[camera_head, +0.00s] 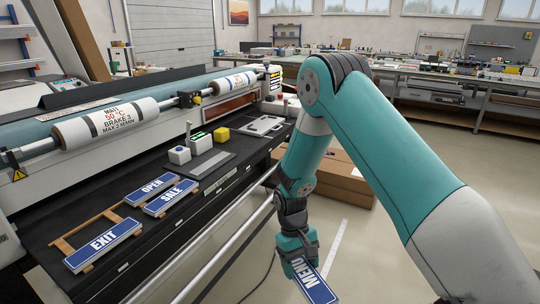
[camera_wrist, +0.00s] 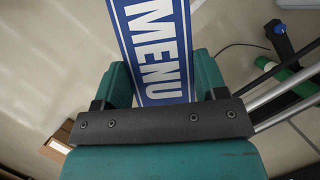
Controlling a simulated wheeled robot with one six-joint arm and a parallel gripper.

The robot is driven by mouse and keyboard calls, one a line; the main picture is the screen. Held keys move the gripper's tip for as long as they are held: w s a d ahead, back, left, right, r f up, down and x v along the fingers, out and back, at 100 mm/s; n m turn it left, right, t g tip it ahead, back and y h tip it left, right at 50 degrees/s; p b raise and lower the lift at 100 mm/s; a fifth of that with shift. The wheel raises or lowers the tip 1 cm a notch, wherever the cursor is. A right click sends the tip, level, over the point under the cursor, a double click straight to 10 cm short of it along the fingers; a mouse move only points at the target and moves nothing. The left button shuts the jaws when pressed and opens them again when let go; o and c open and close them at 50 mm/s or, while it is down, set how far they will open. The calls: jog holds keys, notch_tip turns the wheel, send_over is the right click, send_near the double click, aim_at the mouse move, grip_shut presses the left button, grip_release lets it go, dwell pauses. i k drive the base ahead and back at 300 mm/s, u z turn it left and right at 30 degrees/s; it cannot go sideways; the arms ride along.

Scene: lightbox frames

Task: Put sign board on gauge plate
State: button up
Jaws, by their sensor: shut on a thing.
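My gripper (camera_head: 297,258) is shut on a blue sign board reading MENU (camera_head: 316,284), low in front of the black bench. In the wrist view the MENU board (camera_wrist: 155,40) stands between the two green fingers (camera_wrist: 163,82) and reaches out beyond them. Its lower end in the head view is cut off by the picture edge. I cannot tell which one is the gauge plate. Both look free of sign boards.
EXIT (camera_head: 103,246), OPEN (camera_head: 152,190) and SALE (camera_head: 171,197) boards lie on the bench's left, by a wooden rack (camera_head: 85,226). Small blocks, including a yellow one (camera_head: 221,135), stand behind the grey plate. A metal rail (camera_head: 222,240) runs along the bench front. Cardboard boxes (camera_head: 345,178) stand right.

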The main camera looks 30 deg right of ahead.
aim_at(212, 162)
jog(key=z, duration=1.4)
jog(key=i, duration=1.5)
jog(key=u, duration=0.85)
